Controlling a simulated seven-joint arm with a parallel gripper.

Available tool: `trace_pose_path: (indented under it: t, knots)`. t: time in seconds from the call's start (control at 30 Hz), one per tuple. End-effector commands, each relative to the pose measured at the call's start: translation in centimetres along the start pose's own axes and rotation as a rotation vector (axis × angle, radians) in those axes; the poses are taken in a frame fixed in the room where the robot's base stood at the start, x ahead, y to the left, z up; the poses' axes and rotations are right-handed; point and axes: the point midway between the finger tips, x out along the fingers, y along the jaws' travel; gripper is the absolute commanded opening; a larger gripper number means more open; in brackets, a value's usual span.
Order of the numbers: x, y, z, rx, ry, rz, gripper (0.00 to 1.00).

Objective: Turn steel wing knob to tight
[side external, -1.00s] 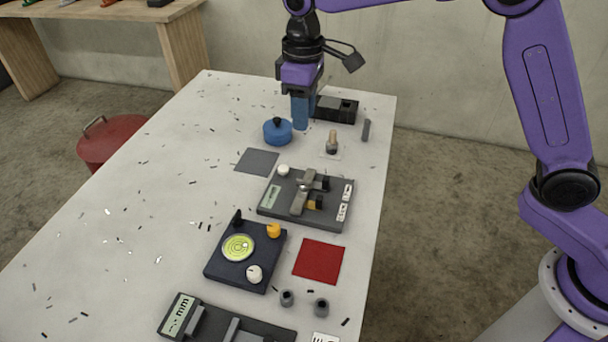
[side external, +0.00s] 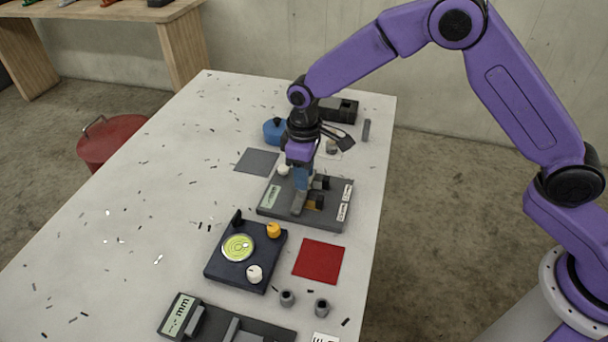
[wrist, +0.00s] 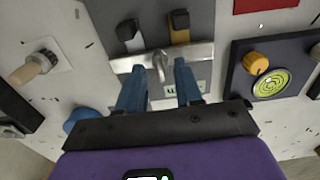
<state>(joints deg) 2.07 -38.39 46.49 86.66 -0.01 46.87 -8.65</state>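The steel wing knob (wrist: 160,67) sits on a steel cross bar (wrist: 192,52) on a dark grey fixture (side external: 328,216). In the wrist view the knob is a small upright silver wing, seen between my fingertips. My gripper (wrist: 160,74) has its two blue fingers apart, one on each side of the knob, with gaps showing. In the side view my gripper (side external: 303,187) points down over the bar and hides the knob. Two black-topped levers, one on an orange base (wrist: 180,27), stand beside the bar. A small display (side external: 270,196) is on the fixture.
A dark blue block with a round green level (side external: 238,247) and a red mat (side external: 318,261) lie in front. A blue round pot (side external: 273,131) and a black block (side external: 340,110) are behind. The left of the table is mostly clear, with scattered metal chips.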

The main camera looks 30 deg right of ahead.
Motion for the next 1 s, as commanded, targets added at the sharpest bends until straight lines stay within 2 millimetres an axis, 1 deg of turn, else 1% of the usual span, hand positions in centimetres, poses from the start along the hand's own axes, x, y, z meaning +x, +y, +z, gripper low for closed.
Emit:
trace_pose_path:
  t: [0.03,0.13,0.43,0.47,0.5,0.57,0.83,1.0]
  knots:
    - [0.47,-0.02,0.02,0.000,-0.001,0.000,0.35]
    - [0.97,-0.03,0.01,-0.001,0.000,0.000,0.35]
    - [1.19,-0.03,0.00,-0.001,0.001,0.000,0.35]
    - [1.18,-0.03,0.00,-0.001,0.001,0.000,0.32]
    - [1.18,-0.02,0.00,-0.001,0.001,0.000,0.19]
    - [1.17,-0.03,0.00,-0.001,0.001,0.000,0.00]
    - [1.15,-0.03,-0.01,0.005,0.001,0.000,0.00]
    - [1.13,-0.01,-0.01,0.046,0.001,0.000,0.00]
